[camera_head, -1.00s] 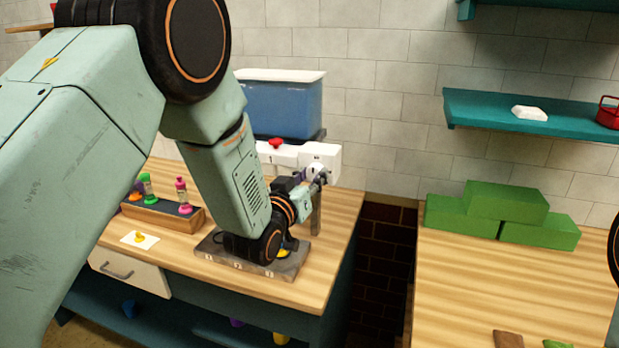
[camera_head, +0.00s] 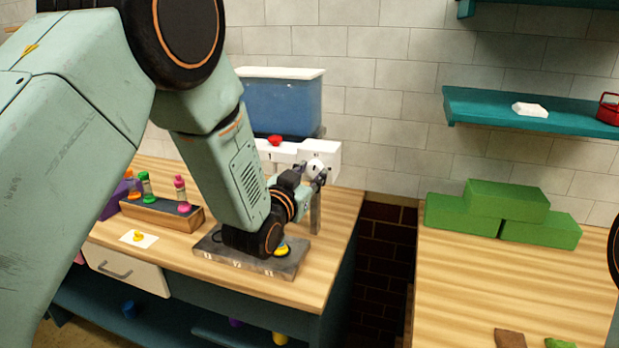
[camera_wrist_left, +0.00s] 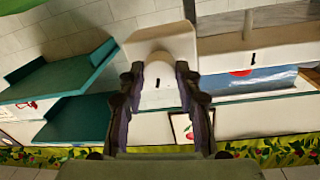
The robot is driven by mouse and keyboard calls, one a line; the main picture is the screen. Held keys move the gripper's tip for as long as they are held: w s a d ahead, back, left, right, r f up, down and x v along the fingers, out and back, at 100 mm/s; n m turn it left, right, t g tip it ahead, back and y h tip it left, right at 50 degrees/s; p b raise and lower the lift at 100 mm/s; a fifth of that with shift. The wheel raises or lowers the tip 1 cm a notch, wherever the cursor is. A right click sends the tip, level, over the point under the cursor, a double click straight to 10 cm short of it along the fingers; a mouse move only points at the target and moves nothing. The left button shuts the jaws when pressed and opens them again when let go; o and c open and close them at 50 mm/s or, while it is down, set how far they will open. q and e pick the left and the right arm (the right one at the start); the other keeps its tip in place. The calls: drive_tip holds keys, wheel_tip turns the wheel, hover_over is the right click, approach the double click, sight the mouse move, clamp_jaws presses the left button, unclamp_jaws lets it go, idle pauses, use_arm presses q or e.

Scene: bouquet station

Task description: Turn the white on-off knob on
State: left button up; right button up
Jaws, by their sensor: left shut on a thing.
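The white on-off knob (camera_head: 316,168) sits on the front of a white housing (camera_head: 325,153) below the blue tank. My left gripper (camera_head: 318,178) is at the knob, and the arm partly hides it. In the left wrist view the two dark fingers of my left gripper (camera_wrist_left: 160,90) are on either side of the round white knob (camera_wrist_left: 159,72) and shut on it. A short dark line shows on the knob's face, roughly upright in that view. My right gripper is not in view.
A blue tank (camera_head: 283,103) with a red knob (camera_head: 275,141) below it stands behind my arm. A grey slab (camera_head: 285,266) with a yellow piece lies under my wrist. A wooden rack (camera_head: 190,219) holds small bottles. Green blocks (camera_head: 505,200) sit on the right table.

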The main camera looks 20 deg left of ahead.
use_arm(q)
drive_tip(key=m+b, duration=0.1)
drive_tip(key=m, duration=0.2)
drive_tip(key=shift+m, duration=0.3)
drive_tip(key=m+b, duration=0.1)
drive_tip(key=m, duration=0.2)
drive_tip(key=shift+d+y, duration=0.1)
drive_tip(key=shift+y, duration=0.2)
drive_tip(key=m+b, duration=0.1)
drive_tip(key=m, duration=0.2)
drive_tip(key=m+b, duration=0.1)
drive_tip(key=m, duration=0.2)
drive_tip(key=shift+g+y, duration=0.3)
drive_tip(key=shift+m, duration=0.4)
drive_tip(key=o, duration=1.2)
drive_tip(key=shift+c, duration=0.2)
drive_tip(key=s+r, duration=0.1)
drive_tip(key=s, duration=1.1)
